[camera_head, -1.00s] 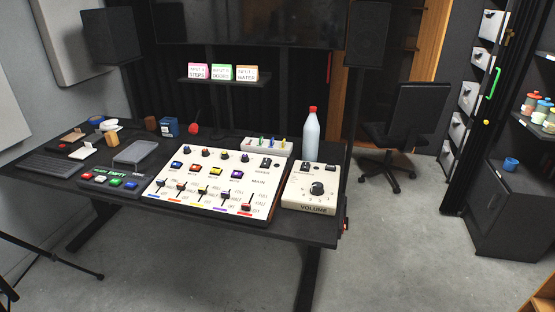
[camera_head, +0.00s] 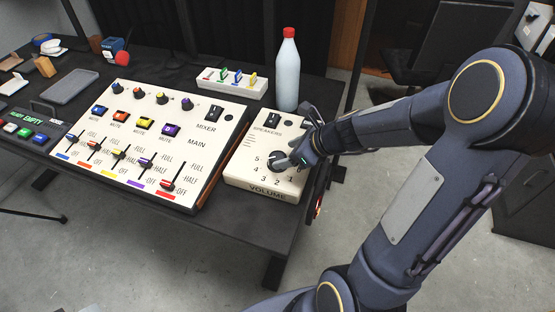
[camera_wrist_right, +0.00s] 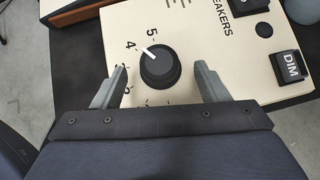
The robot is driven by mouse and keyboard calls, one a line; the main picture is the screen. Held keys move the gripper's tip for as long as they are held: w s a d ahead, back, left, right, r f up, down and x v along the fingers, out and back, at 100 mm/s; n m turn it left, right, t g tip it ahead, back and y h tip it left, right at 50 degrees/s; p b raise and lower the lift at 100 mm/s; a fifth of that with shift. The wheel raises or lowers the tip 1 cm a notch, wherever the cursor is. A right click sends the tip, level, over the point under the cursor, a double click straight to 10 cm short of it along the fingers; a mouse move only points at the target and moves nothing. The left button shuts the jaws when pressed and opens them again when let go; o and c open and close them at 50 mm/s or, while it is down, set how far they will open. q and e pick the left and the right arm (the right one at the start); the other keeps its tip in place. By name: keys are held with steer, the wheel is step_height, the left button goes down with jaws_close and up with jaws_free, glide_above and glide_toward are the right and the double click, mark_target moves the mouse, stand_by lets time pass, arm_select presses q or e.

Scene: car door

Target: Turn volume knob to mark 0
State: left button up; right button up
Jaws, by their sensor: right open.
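The cream volume box (camera_head: 237,172) stands at the right end of the desk, with a round black knob (camera_head: 277,161) and printed numbers around it. In the right wrist view the knob (camera_wrist_right: 160,68) has a white pointer line aimed between the 4 and 5 marks. The mark 0 is not readable in either view. My right gripper (camera_head: 296,158) reaches in from the right, low over the box. In the wrist view its open fingers (camera_wrist_right: 160,80) stand on either side of the knob, with gaps visible. My left gripper is out of view.
A cream mixer panel (camera_head: 205,150) with sliders and coloured buttons stands left of the box. A bottle with a red cap (camera_head: 287,70) and a switch strip (camera_head: 231,82) stand behind. A DIM button (camera_wrist_right: 288,66) and SPEAKERS switch are on the same box.

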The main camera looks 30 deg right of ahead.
mark_target(278, 156)
steer(key=b+x, duration=0.1)
steer(key=x, duration=0.3)
steer(key=shift+w+a+f, duration=0.15)
steer(key=shift+w+f, duration=0.1)
steer(key=shift+c, duration=0.2)
steer(key=c, duration=0.9)
steer(key=shift+c, duration=0.2)
steer(key=shift+r, duration=0.1)
